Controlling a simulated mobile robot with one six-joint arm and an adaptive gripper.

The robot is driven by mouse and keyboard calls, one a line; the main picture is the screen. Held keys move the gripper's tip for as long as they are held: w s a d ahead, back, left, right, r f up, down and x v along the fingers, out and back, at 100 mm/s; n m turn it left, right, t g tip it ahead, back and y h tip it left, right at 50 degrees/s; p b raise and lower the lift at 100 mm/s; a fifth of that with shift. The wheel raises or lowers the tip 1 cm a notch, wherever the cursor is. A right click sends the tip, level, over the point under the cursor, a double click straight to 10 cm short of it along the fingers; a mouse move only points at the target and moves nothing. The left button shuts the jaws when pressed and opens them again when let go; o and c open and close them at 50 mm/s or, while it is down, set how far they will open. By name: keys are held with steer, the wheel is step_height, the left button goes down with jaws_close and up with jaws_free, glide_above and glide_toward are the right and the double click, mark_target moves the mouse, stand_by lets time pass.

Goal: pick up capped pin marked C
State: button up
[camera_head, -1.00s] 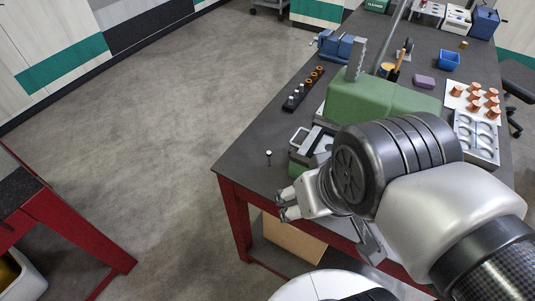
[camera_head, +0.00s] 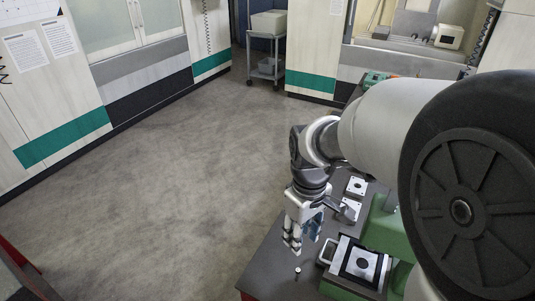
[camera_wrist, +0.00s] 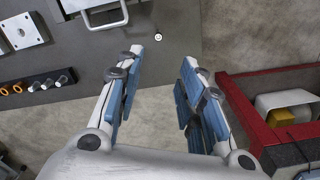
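A small pin with a light cap (camera_head: 297,271) stands alone near the left edge of the dark table in the head view. It also shows in the wrist view as a small round top (camera_wrist: 158,37), beyond and between my fingertips. No letter is readable on it. My gripper (camera_head: 292,246) points down above the table edge, apart from the pin. In the wrist view its blue-padded fingers (camera_wrist: 161,66) are spread wide with nothing between them. A row of light-topped pins (camera_wrist: 48,83) sits in a black rack at the wrist view's left; their marks are unreadable.
A metal plate with a round centre (camera_head: 362,263) and handle lies beside a green block (camera_head: 384,228). Smaller plates (camera_head: 356,186) lie behind my gripper. Orange rings (camera_wrist: 12,88) are in the rack. A red-edged bench (camera_wrist: 246,100) stands across the floor gap.

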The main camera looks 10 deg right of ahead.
steer(key=b, duration=0.4)
glide_above(298, 270)
step_height(298, 270, down, 11)
steer(key=shift+a+f, duration=0.15)
steer(key=shift+d+f+b, duration=0.2)
steer(key=shift+f+b, duration=1.3)
steer(key=shift+f, duration=1.55)
steer(key=shift+r, duration=0.1)
jaws_close()
